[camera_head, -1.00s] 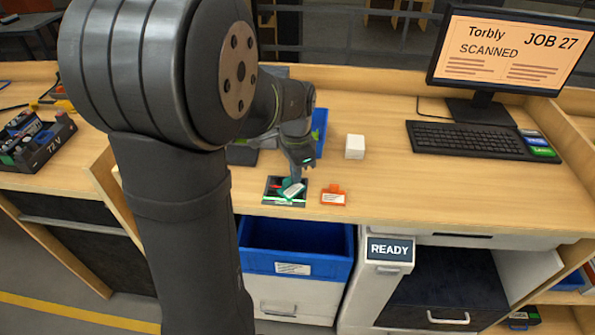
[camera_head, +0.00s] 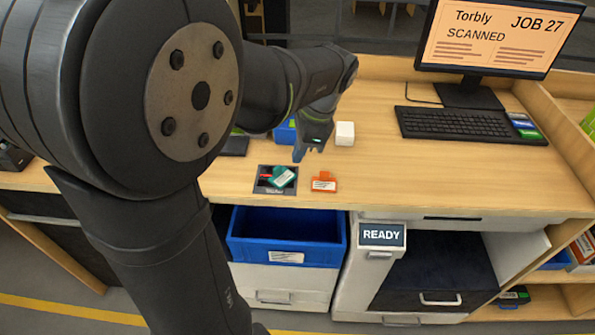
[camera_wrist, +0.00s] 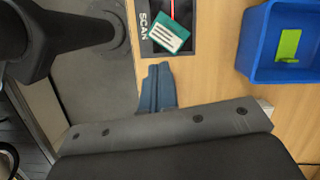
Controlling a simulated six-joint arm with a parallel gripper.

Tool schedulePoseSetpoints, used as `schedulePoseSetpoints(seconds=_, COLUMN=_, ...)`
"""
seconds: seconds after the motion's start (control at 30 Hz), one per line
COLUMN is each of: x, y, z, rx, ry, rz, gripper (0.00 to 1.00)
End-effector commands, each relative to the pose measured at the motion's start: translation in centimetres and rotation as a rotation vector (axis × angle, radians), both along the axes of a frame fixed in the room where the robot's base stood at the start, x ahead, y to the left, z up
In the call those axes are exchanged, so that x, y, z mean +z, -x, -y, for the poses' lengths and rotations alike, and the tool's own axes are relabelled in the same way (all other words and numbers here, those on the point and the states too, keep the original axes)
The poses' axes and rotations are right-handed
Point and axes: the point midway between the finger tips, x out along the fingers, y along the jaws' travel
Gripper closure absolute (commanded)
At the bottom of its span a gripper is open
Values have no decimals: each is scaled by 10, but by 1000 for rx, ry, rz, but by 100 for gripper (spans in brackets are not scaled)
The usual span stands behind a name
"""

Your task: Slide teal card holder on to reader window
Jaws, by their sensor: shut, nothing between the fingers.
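The teal card holder (camera_head: 282,177) with a white label lies tilted over the dark reader window (camera_head: 264,187), which is set in the bench near its front edge. In the wrist view the teal holder (camera_wrist: 171,33) lies at an angle across the window, beside the printed word SCAN. A thin red item shows at the window's left side. My gripper (camera_head: 299,155) is shut and empty, behind and slightly right of the holder, apart from it. Its closed fingers (camera_wrist: 157,72) also show in the wrist view, pointing towards the holder. The monitor (camera_head: 500,38) reads SCANNED.
An orange card holder (camera_head: 323,182) lies right of the reader. A white block (camera_head: 344,133) and a blue bin (camera_wrist: 257,62) holding a green item stand behind. A keyboard (camera_head: 470,124) is at the right.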

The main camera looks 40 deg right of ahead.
Motion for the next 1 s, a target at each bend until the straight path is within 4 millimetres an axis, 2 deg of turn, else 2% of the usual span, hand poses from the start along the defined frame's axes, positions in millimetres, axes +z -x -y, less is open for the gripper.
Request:
schedulePoseSetpoints(seconds=0.03, x=-5, y=15, z=1, rx=-96, ry=-48, rz=40, gripper=100)
schedulePoseSetpoints(seconds=0.2, x=-14, y=47, z=1, rx=-398, ry=-196, rz=199, gripper=100)
schedulePoseSetpoints(seconds=0.33, x=-15, y=65, z=4, rx=-585, ry=-276, rz=307, gripper=100)
schedulePoseSetpoints(seconds=0.5, x=-14, y=77, z=7, rx=-721, ry=-330, rz=390, gripper=100)
schedulePoseSetpoints(seconds=0.67, x=-18, y=74, z=7, rx=-748, ry=-341, rz=408, gripper=100)
schedulePoseSetpoints(seconds=1.0, x=-60, y=33, z=-2, rx=-743, ry=-343, rz=404, gripper=100)
